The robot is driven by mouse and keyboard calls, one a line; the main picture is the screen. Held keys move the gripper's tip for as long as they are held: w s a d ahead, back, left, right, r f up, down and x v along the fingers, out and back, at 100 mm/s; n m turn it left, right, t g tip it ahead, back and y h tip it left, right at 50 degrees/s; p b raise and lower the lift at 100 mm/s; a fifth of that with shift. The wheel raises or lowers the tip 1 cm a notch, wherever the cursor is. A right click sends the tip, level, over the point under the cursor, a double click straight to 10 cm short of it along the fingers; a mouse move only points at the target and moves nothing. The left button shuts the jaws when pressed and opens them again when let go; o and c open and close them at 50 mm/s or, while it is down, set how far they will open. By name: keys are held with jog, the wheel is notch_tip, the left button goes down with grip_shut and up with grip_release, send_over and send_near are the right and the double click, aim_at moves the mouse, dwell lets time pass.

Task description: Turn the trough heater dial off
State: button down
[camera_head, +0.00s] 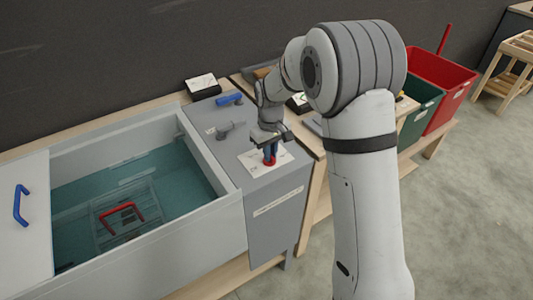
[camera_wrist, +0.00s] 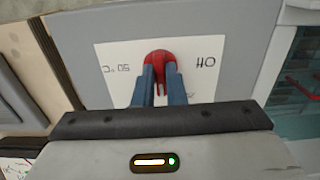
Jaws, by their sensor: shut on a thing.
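The red heater dial (camera_wrist: 160,58) sits on a white label plate (camera_wrist: 112,60) on the grey panel beside the trough. My gripper (camera_wrist: 161,80) is shut on the dial, its two blue fingers on either side of it. The label's letters look upside down in the wrist view; they read roughly "HO" on the right and "50" with a "C" on the left. In the head view the dial (camera_head: 270,161) shows below my gripper (camera_head: 270,150). The fingers hide part of the dial, and I cannot tell which mark it points to.
The water-filled trough (camera_head: 215,222) lies left of the panel, with a red-handled rack (camera_head: 122,214) in it. A grey lever (camera_head: 226,130) and a blue handle (camera_head: 230,99) are behind the dial. Green (camera_head: 418,122) and red (camera_head: 450,85) bins stand to the right.

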jog(key=n, duration=0.4)
jog(key=shift+w+a+r+n, duration=0.1)
jog(key=shift+w+r+n, duration=0.05)
jog(key=shift+n, duration=0.15)
jog(key=n, duration=0.4)
jog(key=shift+n+b, duration=0.3)
jog(key=shift+b, duration=0.1)
jog(key=n, duration=0.5)
jog(key=shift+f+n, duration=0.2)
jog(key=shift+n, duration=1.6)
jog(key=shift+b, duration=0.3)
jog(key=c, duration=1.7)
grip_release()
jog(key=shift+s+a, duration=0.1)
jog(key=shift+s, duration=0.1)
jog(key=shift+o, duration=1.1)
